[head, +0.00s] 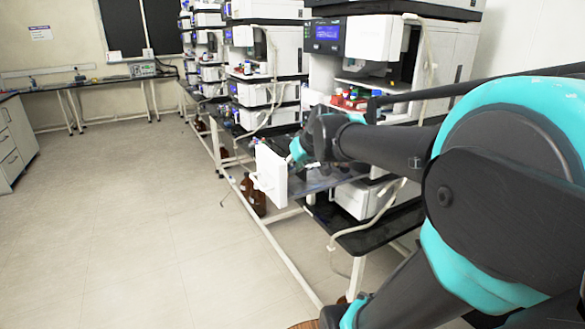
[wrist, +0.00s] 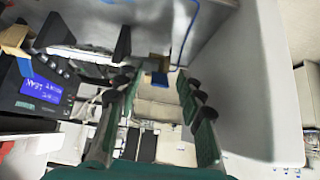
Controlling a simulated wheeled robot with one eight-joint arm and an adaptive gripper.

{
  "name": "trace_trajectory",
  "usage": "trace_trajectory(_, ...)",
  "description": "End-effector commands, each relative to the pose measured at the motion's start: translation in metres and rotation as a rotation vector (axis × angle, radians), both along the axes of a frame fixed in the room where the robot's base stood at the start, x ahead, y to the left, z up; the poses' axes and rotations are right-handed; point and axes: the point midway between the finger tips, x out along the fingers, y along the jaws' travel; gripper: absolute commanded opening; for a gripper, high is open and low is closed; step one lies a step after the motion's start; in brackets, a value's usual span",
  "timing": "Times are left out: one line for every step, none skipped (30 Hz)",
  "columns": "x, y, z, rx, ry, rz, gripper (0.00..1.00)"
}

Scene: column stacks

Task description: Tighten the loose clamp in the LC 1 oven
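My gripper (head: 298,150) is beside an open white door (head: 270,174) on an instrument stack in the head view. In the wrist view my gripper (wrist: 157,88) has its two green-padded fingers spread apart, with nothing held between them. I cannot tell whether the blue piece is the clamp. The oven's inside is hidden in the head view by my arm.
A white panel (wrist: 270,85) stands close on the right of the fingers. A dark unit with a lit blue display (wrist: 40,92) is at left. Instrument stacks (head: 265,50) line black benches; brown bottles (head: 258,203) stand below. The floor (head: 130,220) at left is clear.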

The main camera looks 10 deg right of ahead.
Motion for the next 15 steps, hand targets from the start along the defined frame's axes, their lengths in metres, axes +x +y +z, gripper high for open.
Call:
trace_trajectory(0.0,0.0,0.0,0.0,0.0,0.0,0.38)
trace_trajectory(-0.001,0.0,0.001,0.0,0.0,0.0,0.38)
trace_trajectory(-0.002,-0.001,0.002,0.0,0.0,0.0,0.38)
trace_trajectory(-0.003,-0.001,0.004,0.001,0.0,-0.001,0.38)
trace_trajectory(-0.004,-0.002,0.006,0.001,0.0,-0.001,0.38)
trace_trajectory(-0.007,-0.003,0.008,0.001,0.0,-0.002,0.38)
trace_trajectory(-0.01,-0.003,0.011,0.001,0.0,-0.002,0.38)
trace_trajectory(-0.012,-0.004,0.014,0.001,0.0,-0.002,0.38)
trace_trajectory(-0.017,-0.005,0.019,0.001,0.0,-0.002,0.38)
trace_trajectory(-0.02,-0.006,0.023,0.001,0.0,-0.002,0.38)
trace_trajectory(-0.024,-0.008,0.027,0.001,0.0,-0.002,0.38)
trace_trajectory(-0.029,-0.01,0.033,0.001,0.001,-0.003,0.38)
trace_trajectory(-0.032,-0.011,0.038,0.001,0.001,-0.003,0.38)
trace_trajectory(-0.036,-0.012,0.042,0.0,0.001,-0.002,0.38)
trace_trajectory(-0.041,-0.013,0.048,0.0,0.001,-0.001,0.38)
